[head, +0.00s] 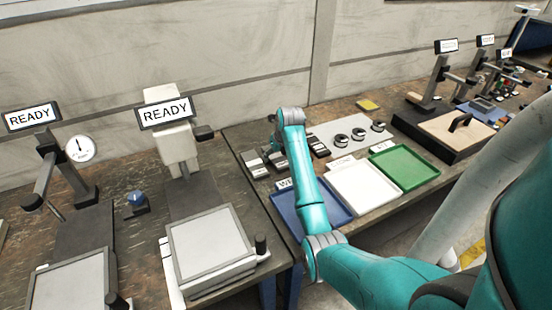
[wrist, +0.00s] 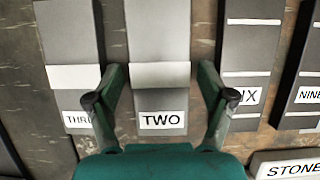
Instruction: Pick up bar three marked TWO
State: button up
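The bar marked TWO (wrist: 160,40) is a grey block with one broad white band and a white label at its near end, in the middle of the wrist view. My gripper (wrist: 161,82) is open, with one finger on each side of this bar near the band. I cannot tell whether the fingers touch it. In the head view my gripper (head: 277,140) is over the row of bars at the back of the bench, mostly hidden by my arm. I cannot tell there which bar is TWO.
A bar with a partly hidden label starting THR (wrist: 72,35) lies close on the left. A darker bar ending in IX (wrist: 250,50) lies close on the right, then one marked NINE (wrist: 305,75). Blue (head: 338,222), white (head: 385,208) and green (head: 428,180) trays stand in front.

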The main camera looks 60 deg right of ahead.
jog(key=c, duration=1.2)
jog(key=shift+r, duration=0.15)
grip_shut()
jog(key=shift+r, duration=0.1)
